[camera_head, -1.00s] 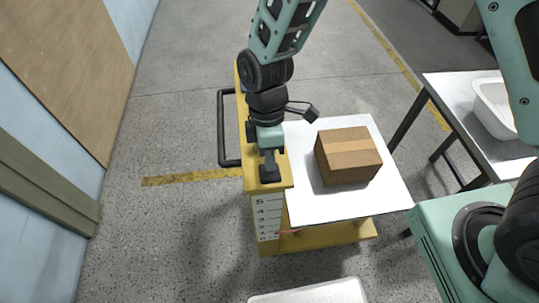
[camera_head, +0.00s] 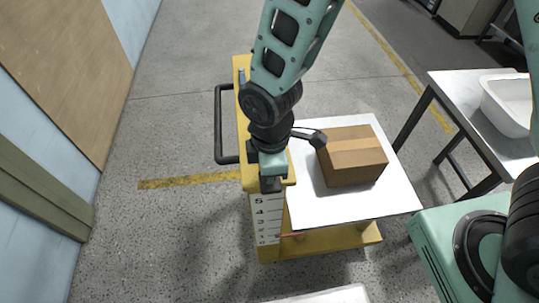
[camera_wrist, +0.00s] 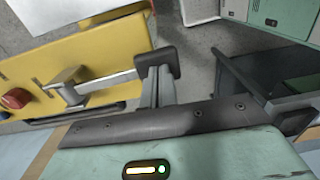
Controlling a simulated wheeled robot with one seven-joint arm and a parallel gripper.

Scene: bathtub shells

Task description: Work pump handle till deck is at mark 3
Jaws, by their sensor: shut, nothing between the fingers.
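The yellow pump cart (camera_head: 247,190) stands in the middle of the head view, with its white deck (camera_head: 310,205) on the right. A scale marked 1 to 5 (camera_head: 263,222) is on the column's near face. A thin red pointer (camera_head: 291,235) sits low beside it, seemingly between 1 and 2. The pump handle (camera_wrist: 110,80) shows in the wrist view as a pale bar with a dark end, running out from a bracket. My gripper (camera_head: 270,184) is shut and empty at the column's near end. In the wrist view its fingers (camera_wrist: 157,85) are by the handle's dark end; contact is unclear.
A cardboard box (camera_head: 352,160) rests on the deck. A red button (camera_wrist: 15,99) is on the yellow top. A table (camera_head: 462,105) with a white tub (camera_head: 508,105) stands at right. A dark push bar (camera_head: 219,125) juts left of the column. Open floor lies left.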

